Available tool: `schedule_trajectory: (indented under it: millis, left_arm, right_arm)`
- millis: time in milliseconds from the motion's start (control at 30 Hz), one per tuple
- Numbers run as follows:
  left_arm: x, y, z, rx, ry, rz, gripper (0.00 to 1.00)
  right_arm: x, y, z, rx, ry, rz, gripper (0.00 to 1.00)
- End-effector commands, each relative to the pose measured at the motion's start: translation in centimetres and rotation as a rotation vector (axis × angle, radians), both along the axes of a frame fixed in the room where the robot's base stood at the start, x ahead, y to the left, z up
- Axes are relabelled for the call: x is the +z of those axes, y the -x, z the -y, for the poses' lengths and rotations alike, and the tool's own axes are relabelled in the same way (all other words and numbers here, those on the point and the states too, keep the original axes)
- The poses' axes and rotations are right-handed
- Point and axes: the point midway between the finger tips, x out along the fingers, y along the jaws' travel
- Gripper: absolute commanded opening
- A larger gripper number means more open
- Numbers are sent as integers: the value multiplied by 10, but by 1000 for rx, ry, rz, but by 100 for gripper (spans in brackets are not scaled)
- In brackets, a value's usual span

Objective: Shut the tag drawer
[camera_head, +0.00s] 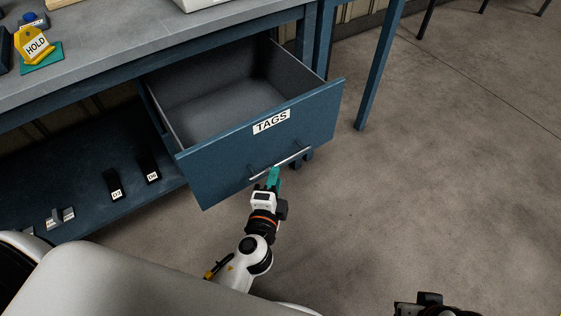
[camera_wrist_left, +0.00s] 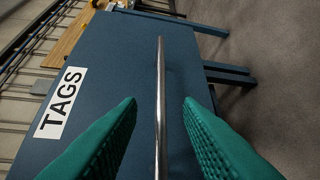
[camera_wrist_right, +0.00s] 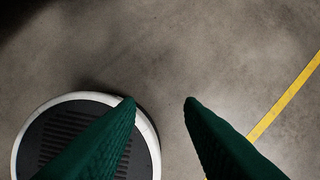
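The tag drawer (camera_head: 230,150) is blue, stands pulled out from under the bench and looks empty inside. Its front carries a white TAGS label (camera_head: 271,121), which also shows in the left wrist view (camera_wrist_left: 62,103). A thin metal bar handle (camera_head: 281,163) runs along the front below the label. My left gripper (camera_head: 274,174) is at the handle. In the left wrist view its green fingers (camera_wrist_left: 160,103) are open, with the handle bar (camera_wrist_left: 161,85) between them and a gap on each side. My right gripper (camera_wrist_right: 160,102) is open and empty above the floor.
A lower shelf (camera_head: 85,205) holds several small dark labelled items. A blue bench leg (camera_head: 380,65) stands right of the drawer. The floor (camera_head: 440,160) to the right is clear.

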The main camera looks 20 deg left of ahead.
Motion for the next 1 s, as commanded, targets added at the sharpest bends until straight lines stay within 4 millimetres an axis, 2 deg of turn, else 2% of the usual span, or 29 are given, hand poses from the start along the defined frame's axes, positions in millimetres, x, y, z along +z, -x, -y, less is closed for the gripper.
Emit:
schedule_trajectory:
  millis: [100, 300, 500, 733, 767, 933, 1000]
  left_arm:
    - [-2, -26, -3, -1, 0, 3, 33]
    - [-8, -54, -6, -1, 0, 0, 33]
    - [-10, -64, -8, 0, 0, -1, 33]
    - [-10, -64, -8, 0, 1, -2, 33]
    - [-10, -64, -8, 0, 1, -2, 31]
    - [-10, -64, -7, 0, 1, -2, 3]
    - [-10, -64, -7, 0, 1, -2, 0]
  right_arm:
    - [-3, -2, 0, 0, 0, -3, 34]
    - [-8, -3, 0, 1, 0, -4, 34]
    - [-8, -3, -1, 1, 1, -3, 34]
    - [-8, -3, -1, 1, 0, -3, 34]
    - [-8, -3, -1, 1, 0, -3, 34]
    - [-9, -3, -1, 1, 0, -4, 34]
    - [-9, -3, -1, 1, 0, -4, 34]
